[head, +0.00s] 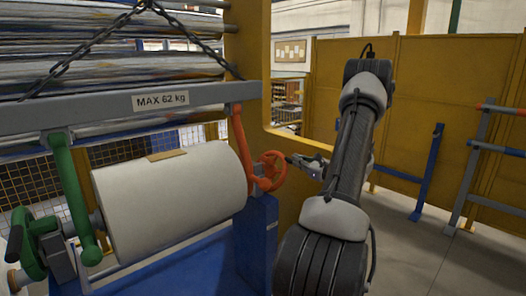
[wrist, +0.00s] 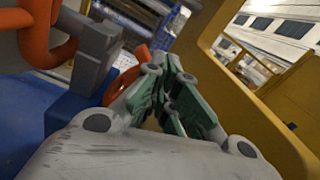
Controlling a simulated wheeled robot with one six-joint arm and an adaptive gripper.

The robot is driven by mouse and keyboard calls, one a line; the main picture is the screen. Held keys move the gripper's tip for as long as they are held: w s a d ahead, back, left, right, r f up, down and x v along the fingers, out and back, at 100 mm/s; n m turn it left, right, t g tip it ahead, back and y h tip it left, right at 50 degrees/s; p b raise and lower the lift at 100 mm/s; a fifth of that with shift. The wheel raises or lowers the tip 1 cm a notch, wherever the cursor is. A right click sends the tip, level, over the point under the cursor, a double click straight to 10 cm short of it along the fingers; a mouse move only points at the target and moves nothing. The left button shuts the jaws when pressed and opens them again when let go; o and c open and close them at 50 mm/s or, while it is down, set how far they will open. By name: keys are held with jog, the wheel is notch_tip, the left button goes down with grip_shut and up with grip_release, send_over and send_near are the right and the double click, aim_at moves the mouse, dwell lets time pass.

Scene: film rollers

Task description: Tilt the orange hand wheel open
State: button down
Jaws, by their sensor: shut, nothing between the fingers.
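The orange hand wheel (head: 271,171) is at the right end of the large white film roll (head: 175,200), below an orange arm (head: 243,145) of the lifting bar. My gripper (head: 302,160) is just right of the wheel in the head view, pointing at it. In the wrist view the gripper's green-padded fingers (wrist: 172,88) are closed together with nothing between them. Part of the orange wheel (wrist: 127,73) shows behind and left of the fingers, mostly hidden by them. I cannot tell whether the fingers touch the wheel.
A blue stand (head: 257,240) is below the wheel. A grey lifting bar (head: 130,106) marked "MAX 62 kg" hangs on chains above the roll. A yellow post (head: 250,50) rises behind the wheel. A green hand wheel (head: 25,243) is at the far left. Open floor lies at right.

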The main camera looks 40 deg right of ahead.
jog(key=s, duration=0.7)
jog(key=shift+s+d, duration=0.2)
jog(key=shift+s, duration=0.2)
jog(key=shift+f, duration=0.1)
jog(key=s+a+f+n+g+y, duration=0.3)
jog(key=s+a+n+g, duration=0.15)
jog(key=a, duration=0.35)
jog(key=s+a+f+n+g+y, duration=0.25)
jog(key=s+a+n+g, duration=0.2)
jog(key=a, duration=0.25)
jog(key=s+a+r+n+g+h, duration=0.1)
jog(key=s+a+r+n+g, duration=0.65)
jog(key=a+n, duration=0.2)
jog(key=s+a+r+n+t+h, duration=0.2)
jog(key=a+r+n+h, duration=0.4)
jog(key=a+r+n, duration=0.5)
notch_tip(320, 180, up, 2)
jog(key=n+t, duration=0.1)
jog(key=n, duration=0.2)
jog(key=shift+s+a, duration=0.15)
jog(key=shift+a, duration=0.05)
